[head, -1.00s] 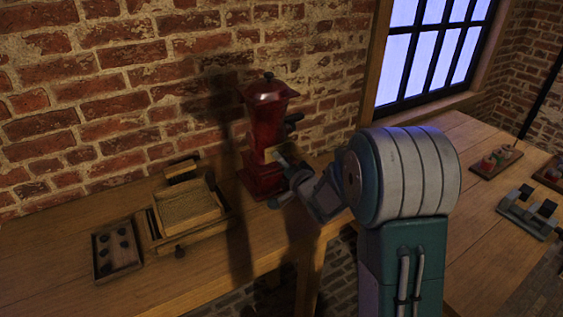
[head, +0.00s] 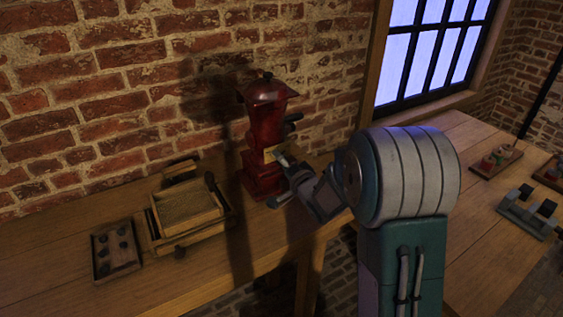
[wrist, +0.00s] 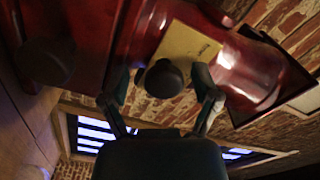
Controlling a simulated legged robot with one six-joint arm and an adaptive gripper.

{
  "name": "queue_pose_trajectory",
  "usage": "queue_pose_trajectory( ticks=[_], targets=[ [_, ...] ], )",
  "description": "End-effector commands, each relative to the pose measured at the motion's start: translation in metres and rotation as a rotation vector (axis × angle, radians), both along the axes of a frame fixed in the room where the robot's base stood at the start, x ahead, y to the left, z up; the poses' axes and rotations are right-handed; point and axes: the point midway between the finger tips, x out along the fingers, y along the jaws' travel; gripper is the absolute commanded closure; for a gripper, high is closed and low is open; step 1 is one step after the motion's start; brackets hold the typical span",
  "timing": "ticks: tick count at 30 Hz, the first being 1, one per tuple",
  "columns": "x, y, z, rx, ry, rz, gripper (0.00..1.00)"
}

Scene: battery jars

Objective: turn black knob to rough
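The red grinder (head: 265,180) stands upright on the wooden bench against the brick wall, and its red body fills the top of the wrist view (wrist: 245,75). A yellow plate (wrist: 187,50) is on its front, with writing too small to read. The round black knob (wrist: 163,78) sits at the edge of this plate. My gripper (wrist: 162,84) is open, with one finger on each side of the knob and gaps visible between. In the head view my gripper (head: 283,178) is at the grinder's front and the knob is hidden.
A second dark round knob (wrist: 46,62) is at the left of the wrist view. A wooden sieve box (head: 187,207) and a dark tray (head: 116,251) with small black pieces lie left of the grinder. Another bench with small racks (head: 528,212) stands at right.

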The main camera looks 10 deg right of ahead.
Motion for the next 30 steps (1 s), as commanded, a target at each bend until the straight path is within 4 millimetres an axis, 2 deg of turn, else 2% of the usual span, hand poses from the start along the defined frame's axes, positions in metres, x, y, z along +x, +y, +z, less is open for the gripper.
queue_pose_trajectory(
  ticks=[8, 11, 21, 25, 30],
  targets=[
    [-0.007, -0.002, 0.001, -0.001, -0.001, 0.000, 0.20],
    [-0.021, -0.007, 0.001, -0.001, -0.002, 0.000, 0.20],
    [-0.087, -0.029, 0.000, 0.000, -0.001, -0.003, 0.20],
    [-0.104, -0.035, -0.001, 0.000, 0.001, -0.003, 0.20],
    [-0.113, -0.037, -0.001, 0.000, 0.001, 0.000, 0.20]
  ],
)
